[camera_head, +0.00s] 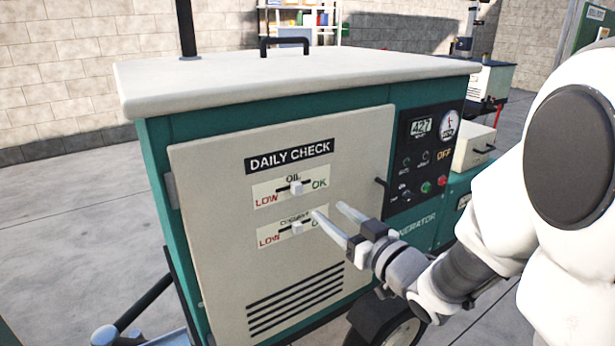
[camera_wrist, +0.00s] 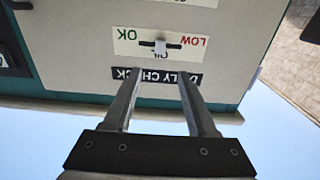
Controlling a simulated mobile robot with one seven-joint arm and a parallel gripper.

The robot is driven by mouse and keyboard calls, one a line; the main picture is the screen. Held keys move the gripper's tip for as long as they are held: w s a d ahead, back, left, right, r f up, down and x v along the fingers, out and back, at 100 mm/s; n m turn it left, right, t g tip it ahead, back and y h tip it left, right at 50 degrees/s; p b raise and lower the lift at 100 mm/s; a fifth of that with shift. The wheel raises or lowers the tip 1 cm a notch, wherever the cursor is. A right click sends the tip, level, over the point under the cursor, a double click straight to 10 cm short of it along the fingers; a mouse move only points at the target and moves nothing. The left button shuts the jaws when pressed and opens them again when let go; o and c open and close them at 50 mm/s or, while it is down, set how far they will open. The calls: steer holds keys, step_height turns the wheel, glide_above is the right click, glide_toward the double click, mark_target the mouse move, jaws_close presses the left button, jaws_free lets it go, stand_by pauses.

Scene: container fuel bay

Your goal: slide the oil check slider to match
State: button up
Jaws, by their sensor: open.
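The oil check slider is a small white knob (camera_head: 296,187) in a short dark slot on a cream label, with red LOW at the left and green OK at the right. The knob stands near the middle of the slot. In the wrist view the panel appears upside down, and the oil knob (camera_wrist: 160,46) lies beyond the fingertips, roughly in line with the gap. My gripper (camera_head: 331,210) is open and empty, right of and below the oil knob in the head view; it also shows in the wrist view (camera_wrist: 159,74). It appears apart from the knob.
A second slider knob (camera_head: 297,227) sits below on its own LOW label, partly hidden by my gripper. The DAILY CHECK sign (camera_head: 291,154) is above. A dark door handle (camera_head: 381,195) and the control panel (camera_head: 422,160) are at the right. The generator's pale lid (camera_head: 290,80) overhangs.

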mark_target(299, 187)
steer(key=b+x, duration=0.1)
steer(key=x, duration=1)
steer(key=shift+w+a, duration=0.2)
steer(key=shift+w, duration=0.05)
jaws_close()
stand_by(0.9)
